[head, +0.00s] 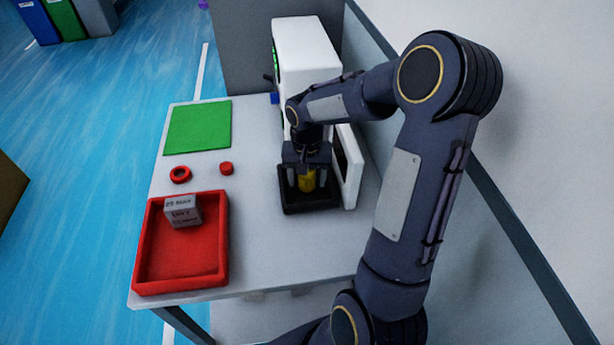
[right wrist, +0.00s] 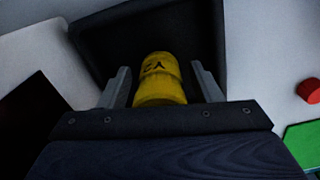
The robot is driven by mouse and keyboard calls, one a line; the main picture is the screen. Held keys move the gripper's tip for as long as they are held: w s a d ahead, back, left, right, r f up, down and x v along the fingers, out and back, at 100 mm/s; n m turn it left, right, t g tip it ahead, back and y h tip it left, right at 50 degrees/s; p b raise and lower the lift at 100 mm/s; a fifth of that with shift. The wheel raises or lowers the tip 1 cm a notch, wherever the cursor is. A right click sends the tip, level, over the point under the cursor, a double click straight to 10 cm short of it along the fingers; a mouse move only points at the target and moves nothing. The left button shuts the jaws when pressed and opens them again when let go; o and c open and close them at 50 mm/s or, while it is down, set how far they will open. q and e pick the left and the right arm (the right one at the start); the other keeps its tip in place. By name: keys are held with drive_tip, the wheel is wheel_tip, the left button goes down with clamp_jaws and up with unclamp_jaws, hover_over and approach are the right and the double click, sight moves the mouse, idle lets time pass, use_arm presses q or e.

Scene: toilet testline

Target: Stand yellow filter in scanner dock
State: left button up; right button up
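The yellow filter (head: 307,181), a small cylinder with dark lettering, is at the black tray (head: 312,207) in front of the white machine (head: 305,50). I cannot tell whether this tray or the machine is the scanner dock. My right gripper (head: 307,183) is over the tray, its fingers on either side of the filter. In the right wrist view the filter (right wrist: 160,82) sits between the fingers of my right gripper (right wrist: 161,85), with narrow gaps showing at both sides. The filter's lower end is hard to make out. My left gripper is not in view.
A white panel (head: 349,170) stands beside the tray's right side. On the grey table are a red bin (head: 180,262) with a grey labelled box (head: 183,211), a red ring (head: 180,174), a small red cap (head: 226,168) and a green mat (head: 198,126). The wall is close on the right.

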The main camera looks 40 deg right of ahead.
wheel_tip(320, 180, up, 12)
drive_tip(key=shift+r+p, duration=0.2)
drive_tip(key=shift+p, duration=0.35)
idle(0.7)
